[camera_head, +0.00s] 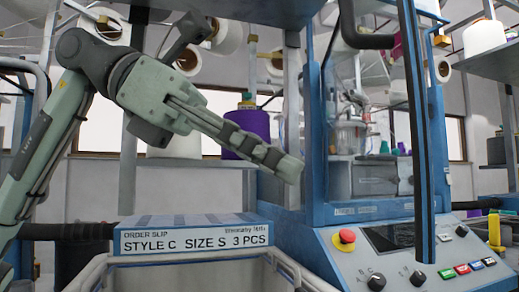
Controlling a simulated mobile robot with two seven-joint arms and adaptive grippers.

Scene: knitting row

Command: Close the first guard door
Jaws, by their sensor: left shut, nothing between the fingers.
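The knitting machine (300,235) with a blue frame stands at the right. A tall, narrow dark-blue panel (416,140) stands upright in front of it and overlaps the control panel. It looks like a guard door swung open and seen nearly edge-on; its top is cut off. A black bar (372,41) at the upper left of it may be a handle. Behind, the machine's inside shows. My left gripper (290,168) is shut and empty, pointing right and down, left of the machine's frame and apart from the panel. My right gripper is not in view.
The control panel has a red stop button (346,237), knobs and coloured buttons. An order-slip box (195,236) reading "STYLE C SIZE S 3 PCS" and a grey bin (287,268) lie below my left arm. Yarn cones, one purple (252,124), stand behind the gripper.

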